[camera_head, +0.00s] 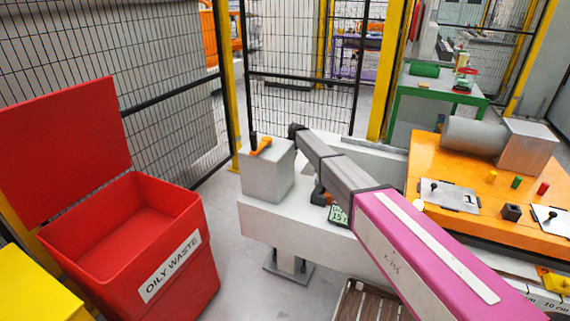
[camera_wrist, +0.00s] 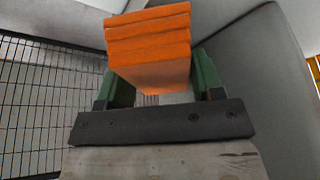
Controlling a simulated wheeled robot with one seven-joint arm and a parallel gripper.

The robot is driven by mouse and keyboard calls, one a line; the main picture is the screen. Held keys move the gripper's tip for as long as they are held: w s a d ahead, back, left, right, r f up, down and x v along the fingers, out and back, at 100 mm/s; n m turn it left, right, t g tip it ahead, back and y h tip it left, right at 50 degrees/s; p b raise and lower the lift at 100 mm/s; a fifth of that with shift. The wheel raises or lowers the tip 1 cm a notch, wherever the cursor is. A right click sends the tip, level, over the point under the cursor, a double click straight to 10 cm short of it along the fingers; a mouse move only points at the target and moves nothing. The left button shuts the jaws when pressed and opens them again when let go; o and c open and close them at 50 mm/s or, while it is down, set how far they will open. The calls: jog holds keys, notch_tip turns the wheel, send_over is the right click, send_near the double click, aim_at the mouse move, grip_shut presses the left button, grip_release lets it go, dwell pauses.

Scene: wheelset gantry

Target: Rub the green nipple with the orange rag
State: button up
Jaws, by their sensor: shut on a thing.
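My gripper (camera_wrist: 160,84) shows in the wrist view, its two dark green fingers on either side of the orange rag (camera_wrist: 150,48). The rag is a folded, layered block that sticks out beyond the fingers, and the gripper is shut on it. A green peg-like nipple (camera_head: 516,182) stands on the orange table at the right of the head view, between a yellow one (camera_head: 492,176) and a red one (camera_head: 542,188). The green nipple does not show in the wrist view.
An open red oily waste bin (camera_head: 170,262) stands at the left. A metal cylinder (camera_head: 472,136) and plates lie on the orange table. Mesh fencing (camera_head: 300,75) closes the back.

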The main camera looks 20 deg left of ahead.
jog(key=s, duration=0.4)
jog(key=shift+s+d+f, duration=0.3)
jog(key=shift+s+f, duration=0.05)
jog(key=shift+f, duration=0.05)
jog(key=shift+w, duration=0.15)
jog(key=shift+w+a+f, duration=0.1)
jog(key=shift+w, duration=1.1)
jog(key=shift+w+a, duration=0.15)
jog(key=shift+w, duration=0.75)
jog(key=shift+w+a, duration=0.15)
jog(key=shift+w, duration=1.4)
